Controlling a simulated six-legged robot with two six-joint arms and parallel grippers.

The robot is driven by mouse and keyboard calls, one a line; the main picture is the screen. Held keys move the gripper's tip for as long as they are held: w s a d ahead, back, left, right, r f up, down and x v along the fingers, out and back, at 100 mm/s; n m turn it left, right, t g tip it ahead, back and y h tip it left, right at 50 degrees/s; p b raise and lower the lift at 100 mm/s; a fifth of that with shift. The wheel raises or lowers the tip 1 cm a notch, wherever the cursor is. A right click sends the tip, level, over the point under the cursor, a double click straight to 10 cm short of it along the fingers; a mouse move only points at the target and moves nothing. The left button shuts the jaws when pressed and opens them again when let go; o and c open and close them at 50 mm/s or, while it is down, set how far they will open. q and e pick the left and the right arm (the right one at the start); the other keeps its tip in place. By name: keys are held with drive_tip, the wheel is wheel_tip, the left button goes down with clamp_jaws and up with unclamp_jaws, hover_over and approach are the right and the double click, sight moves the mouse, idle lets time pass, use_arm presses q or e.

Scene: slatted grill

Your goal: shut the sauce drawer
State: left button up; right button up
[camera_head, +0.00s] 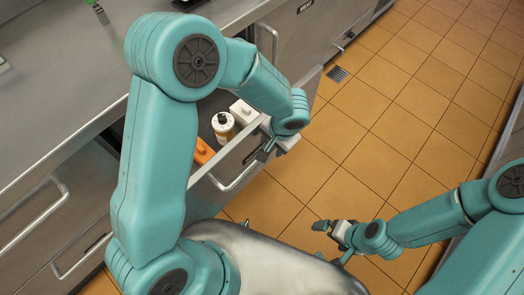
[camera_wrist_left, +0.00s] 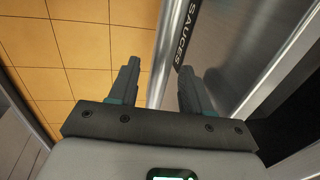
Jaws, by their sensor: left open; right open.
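The sauce drawer (camera_head: 318,140) stands pulled out from the counter in the head view, with its handle (camera_head: 238,178) on the front panel. In the left wrist view the dark SAUCES label (camera_wrist_left: 186,32) shows on the front, beside a bright metal bar (camera_wrist_left: 166,62) that looks like the handle. My left gripper (camera_head: 272,150) is open at the drawer front. In the left wrist view its fingers (camera_wrist_left: 157,88) appear on either side of the bar; whether they touch it is unclear. My right gripper (camera_head: 332,232) is open and empty above the floor, apart from the drawer.
The drawer holds an orange item (camera_head: 203,152), a white bottle with a dark cap (camera_head: 223,126) and a white container (camera_head: 243,111). A steel counter (camera_head: 60,90) runs along the left, with closed handled drawers below. The tiled floor (camera_head: 400,110) to the right is clear.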

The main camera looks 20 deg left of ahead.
sight(252, 126)
use_arm(q)
drive_tip(key=shift+c, duration=0.4)
clamp_jaws()
drive_tip(key=shift+w+a+b, duration=0.1)
drive_tip(key=shift+w+a, duration=0.15)
drive_tip(key=shift+a, duration=0.4)
drive_tip(key=shift+w+a+b, duration=0.15)
drive_tip(key=shift+w+a, duration=0.1)
drive_tip(key=shift+a, duration=0.4)
drive_tip(key=shift+w+a+b, duration=0.1)
drive_tip(key=shift+w+a, duration=0.15)
drive_tip(key=shift+a, duration=0.4)
drive_tip(key=shift+w+a, duration=0.25)
drive_tip(key=shift+a, duration=0.35)
drive_tip(key=shift+w+a, duration=0.2)
drive_tip(key=shift+a, duration=0.45)
drive_tip(key=shift+w+a, duration=0.25)
drive_tip(key=shift+a, duration=0.35)
